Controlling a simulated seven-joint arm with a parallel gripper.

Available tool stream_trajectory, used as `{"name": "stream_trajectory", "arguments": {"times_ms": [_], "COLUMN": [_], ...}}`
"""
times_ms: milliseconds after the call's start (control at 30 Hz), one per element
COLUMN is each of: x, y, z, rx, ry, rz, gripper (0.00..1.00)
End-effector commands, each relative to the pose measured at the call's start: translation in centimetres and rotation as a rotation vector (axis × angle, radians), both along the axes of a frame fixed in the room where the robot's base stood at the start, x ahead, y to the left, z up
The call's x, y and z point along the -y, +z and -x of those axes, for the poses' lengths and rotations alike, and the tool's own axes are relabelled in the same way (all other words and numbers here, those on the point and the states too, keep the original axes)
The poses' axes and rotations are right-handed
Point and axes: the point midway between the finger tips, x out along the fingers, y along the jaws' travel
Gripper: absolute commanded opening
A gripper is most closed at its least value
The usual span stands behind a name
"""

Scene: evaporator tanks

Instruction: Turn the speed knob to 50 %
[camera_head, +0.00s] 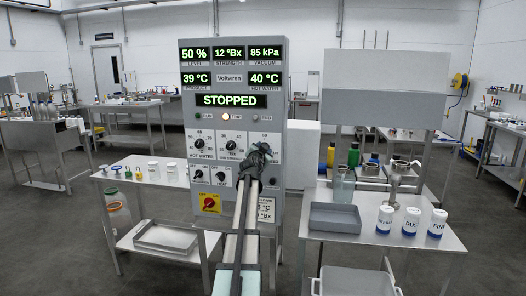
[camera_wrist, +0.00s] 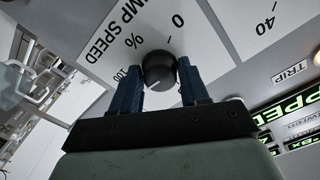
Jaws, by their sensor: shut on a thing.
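The speed knob (camera_wrist: 158,70) is a round black knob on the white panel plate in the wrist view. Printed beside it are part of the words "MP SPEED", a "%" sign, "0" and "100". My gripper (camera_wrist: 160,68) has its two blue fingers on either side of the knob and is shut on it. In the head view my gripper (camera_head: 257,158) is at the right of the grey control panel (camera_head: 270,75) and hides this knob.
The panel's display (camera_head: 224,100) reads STOPPED. Other black knobs (camera_head: 198,146) and a red rotary switch (camera_head: 210,202) are close to my arm on the left. Side tables hold a grey tray (camera_head: 335,217) and labelled white jars (camera_head: 411,221) to the right.

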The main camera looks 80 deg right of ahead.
Motion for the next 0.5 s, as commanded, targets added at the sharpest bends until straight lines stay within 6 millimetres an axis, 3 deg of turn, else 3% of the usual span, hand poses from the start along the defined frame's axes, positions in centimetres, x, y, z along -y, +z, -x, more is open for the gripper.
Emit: {"name": "stream_trajectory", "arguments": {"times_ms": [500], "x": [0.04], "y": [0.09], "z": [0.02], "rx": [-0.49], "ry": [0.0], "rz": [0.002], "gripper": [0.14]}}
